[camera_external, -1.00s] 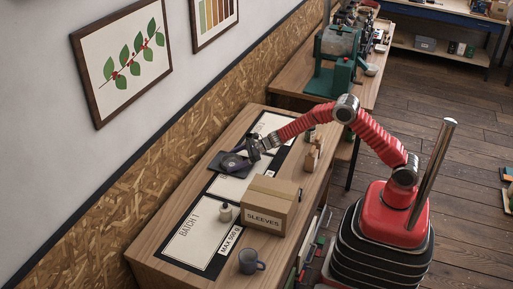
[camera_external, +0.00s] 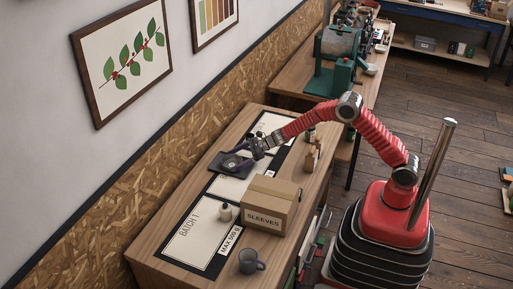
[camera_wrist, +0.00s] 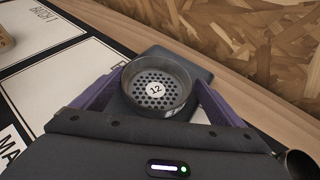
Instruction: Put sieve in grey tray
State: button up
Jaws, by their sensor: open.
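The sieve (camera_wrist: 150,101) is a round dark cup with a perforated bottom and a white label reading 12. In the wrist view it is over the dark grey tray (camera_wrist: 196,70), whose far part shows behind it. In the external view the tray (camera_external: 222,168) lies on the bench, with the small dark sieve (camera_external: 233,162) over it. My gripper (camera_wrist: 160,80) is open, its purple fingers on either side of the sieve. Whether they touch it is unclear. My gripper (camera_external: 246,152) also shows at the tray in the external view.
A cardboard SLEEVES box (camera_external: 271,203) stands nearer on the bench, with a pale bottle (camera_external: 225,213) and a grey mug (camera_external: 249,262) close by. A wood-chip wall panel (camera_external: 150,160) runs behind the bench. The BATCH 1 mat (camera_external: 190,236) is partly bare.

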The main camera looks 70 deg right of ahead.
jog(key=v, duration=1)
dwell(0.4)
jog(key=shift+d+r+m, duration=0.1)
jog(key=shift+r+m, duration=0.2)
jog(key=s+d+r+m+h, duration=0.45)
jog(key=s+r+m, duration=0.35)
jog(key=m, duration=0.3)
jog(key=s+d+r+m+h, duration=0.4)
jog(key=s+d+r+m, duration=0.2)
jog(key=s+r+m, duration=0.45)
jog(key=s+a+f+m+g, duration=0.1)
jog(key=s+a+m, duration=0.1)
jog(key=s+m, duration=0.4)
jog(key=s+a+f+m+g+y, duration=0.1)
jog(key=s+f+m+g, duration=0.1)
jog(key=s+m, duration=0.5)
jog(key=s+a+f+m+g, duration=0.2)
jog(key=s+m, duration=0.5)
jog(key=s, duration=0.7)
jog(key=shift+a, duration=0.3)
